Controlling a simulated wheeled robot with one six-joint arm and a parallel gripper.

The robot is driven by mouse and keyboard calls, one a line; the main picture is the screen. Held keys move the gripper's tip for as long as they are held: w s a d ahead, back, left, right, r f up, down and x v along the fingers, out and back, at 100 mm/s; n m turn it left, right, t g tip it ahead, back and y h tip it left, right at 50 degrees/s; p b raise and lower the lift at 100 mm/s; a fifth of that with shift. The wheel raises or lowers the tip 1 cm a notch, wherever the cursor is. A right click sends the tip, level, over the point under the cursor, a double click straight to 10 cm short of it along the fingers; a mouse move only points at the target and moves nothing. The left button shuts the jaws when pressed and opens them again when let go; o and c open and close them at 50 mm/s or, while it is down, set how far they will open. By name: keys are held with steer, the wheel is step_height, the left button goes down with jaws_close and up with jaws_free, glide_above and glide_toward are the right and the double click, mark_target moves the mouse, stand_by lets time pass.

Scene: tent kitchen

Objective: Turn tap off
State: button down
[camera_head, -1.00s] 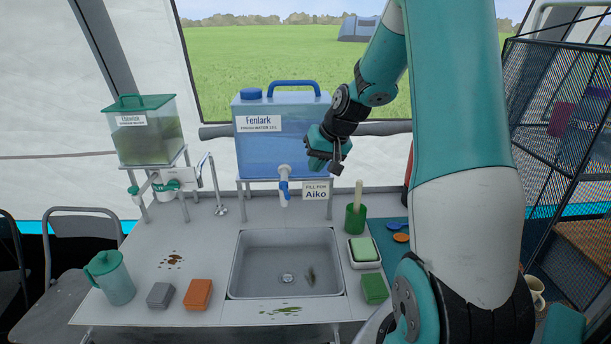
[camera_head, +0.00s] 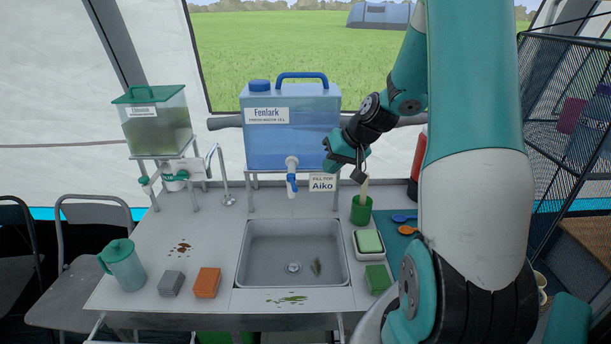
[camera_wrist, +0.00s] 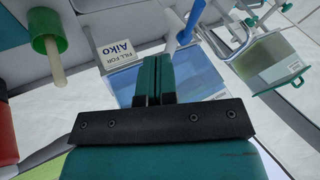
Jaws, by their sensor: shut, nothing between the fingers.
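A blue water container labelled Fenlark (camera_head: 291,140) stands on a rack behind the sink. Its white tap with a blue lever (camera_head: 291,182) is on its front and points down over the sink's back edge. I cannot make out water running from it. My gripper (camera_head: 332,154) is shut and empty, in front of the container's right edge, right of the tap and a little higher, apart from it. In the wrist view the shut fingers (camera_wrist: 152,80) point toward the container, with the blue tap lever (camera_wrist: 190,22) to their upper right.
A green-lidded container (camera_head: 157,130) with its own green tap stands at left, next to a metal faucet (camera_head: 223,180). A sign reading Aiko (camera_head: 322,183) and a green pot with a brush (camera_head: 361,210) are near my gripper. The sink (camera_head: 258,280) is below.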

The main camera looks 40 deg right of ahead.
mark_target(293, 183)
steer(key=w+a+f+p, duration=0.3)
steer(key=w+a+f, duration=0.1)
steer(key=f, duration=0.1)
steer(key=shift+w+a, duration=0.2)
steer(key=shift+w, duration=0.2)
